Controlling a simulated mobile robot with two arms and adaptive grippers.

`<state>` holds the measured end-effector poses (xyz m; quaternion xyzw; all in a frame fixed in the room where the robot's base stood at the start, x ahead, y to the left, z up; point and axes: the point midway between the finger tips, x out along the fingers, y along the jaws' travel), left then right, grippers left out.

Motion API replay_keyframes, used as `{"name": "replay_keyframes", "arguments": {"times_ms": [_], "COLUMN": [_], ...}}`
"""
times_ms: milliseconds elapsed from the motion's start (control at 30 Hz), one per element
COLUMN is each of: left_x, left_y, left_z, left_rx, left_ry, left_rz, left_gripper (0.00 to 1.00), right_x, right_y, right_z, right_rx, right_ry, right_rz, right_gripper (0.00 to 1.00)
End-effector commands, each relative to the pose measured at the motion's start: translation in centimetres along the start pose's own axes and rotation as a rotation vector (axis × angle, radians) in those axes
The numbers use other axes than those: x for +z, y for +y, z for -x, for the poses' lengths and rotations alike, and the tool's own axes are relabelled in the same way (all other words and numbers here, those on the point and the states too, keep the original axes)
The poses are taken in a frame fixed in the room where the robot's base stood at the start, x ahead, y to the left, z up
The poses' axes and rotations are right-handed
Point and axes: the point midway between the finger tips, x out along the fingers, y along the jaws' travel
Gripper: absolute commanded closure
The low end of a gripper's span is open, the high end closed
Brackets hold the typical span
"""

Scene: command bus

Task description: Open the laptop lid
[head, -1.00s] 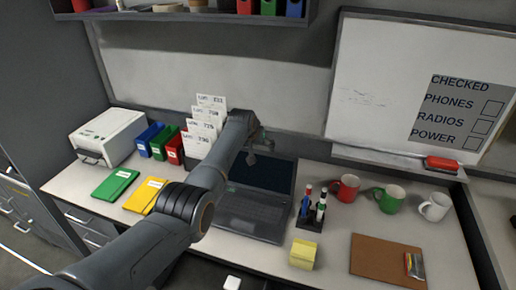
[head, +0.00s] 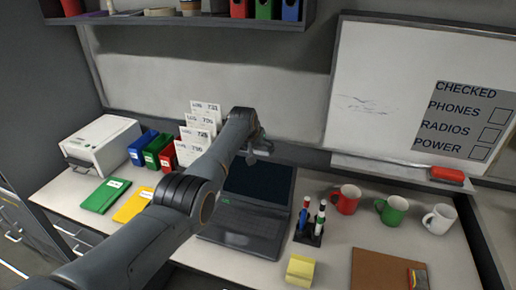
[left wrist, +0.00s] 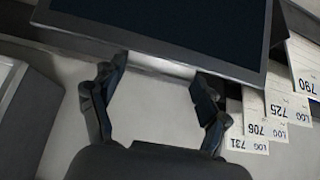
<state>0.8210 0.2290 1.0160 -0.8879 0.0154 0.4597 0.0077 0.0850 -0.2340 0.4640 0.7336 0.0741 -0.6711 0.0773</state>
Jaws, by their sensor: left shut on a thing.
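The dark laptop stands on the desk with its lid (head: 264,182) raised and the black screen showing behind the keyboard base (head: 248,226). My left gripper (head: 258,152) is at the top edge of the lid, and my left arm crosses in front of the laptop's left side. In the left wrist view the lid (left wrist: 170,22) fills the top, its edge running between the tips of my left gripper (left wrist: 162,70). The fingers stand apart there, and their contact with the lid is hard to make out. My right gripper is not in view.
Log cards (head: 201,128) and coloured binders (head: 158,150) stand left of the laptop, beside a white printer (head: 103,145). A pen holder (head: 309,232), yellow notes (head: 300,269) and mugs (head: 392,209) are to the right. A whiteboard (head: 400,75) is behind.

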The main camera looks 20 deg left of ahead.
Motion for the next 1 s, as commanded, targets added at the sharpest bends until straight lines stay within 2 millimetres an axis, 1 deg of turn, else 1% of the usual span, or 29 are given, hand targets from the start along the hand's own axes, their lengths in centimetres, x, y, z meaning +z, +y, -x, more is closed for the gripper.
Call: {"name": "replay_keyframes", "arguments": {"times_ms": [33,167,200,267,300,600,733,867,1000], "left_x": [-1.1,-1.1,-1.1,-1.1,-1.0,-0.5,-0.4,-0.4,-0.4], "left_y": [-0.1,-0.1,-0.1,-0.1,-0.1,0.0,0.0,0.0,-0.1], "left_z": [0.6,0.6,0.6,0.6,0.5,0.2,0.3,0.7,1.6], "left_rx": [-0.002,-0.002,-0.002,-0.002,-0.002,-0.001,0.0,0.0,-0.001], "left_ry": [0.025,0.025,0.025,0.025,0.023,0.012,0.01,0.011,0.012], "left_rz": [0.0,0.0,0.0,0.0,0.0,0.0,0.0,0.0,0.0], "left_gripper": [0.81,0.82,0.23,0.11,0.03,0.02,0.02,0.02,0.02], "right_x": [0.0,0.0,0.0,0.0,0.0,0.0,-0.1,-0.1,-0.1], "right_y": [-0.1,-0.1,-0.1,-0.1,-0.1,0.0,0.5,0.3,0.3], "right_z": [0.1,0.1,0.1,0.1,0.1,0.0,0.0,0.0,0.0], "right_rx": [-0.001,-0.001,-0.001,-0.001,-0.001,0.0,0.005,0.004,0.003], "right_ry": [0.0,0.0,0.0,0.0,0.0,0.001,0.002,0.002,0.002], "right_rz": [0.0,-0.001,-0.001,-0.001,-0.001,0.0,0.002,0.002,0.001], "right_gripper": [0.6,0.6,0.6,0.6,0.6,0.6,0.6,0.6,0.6]}}
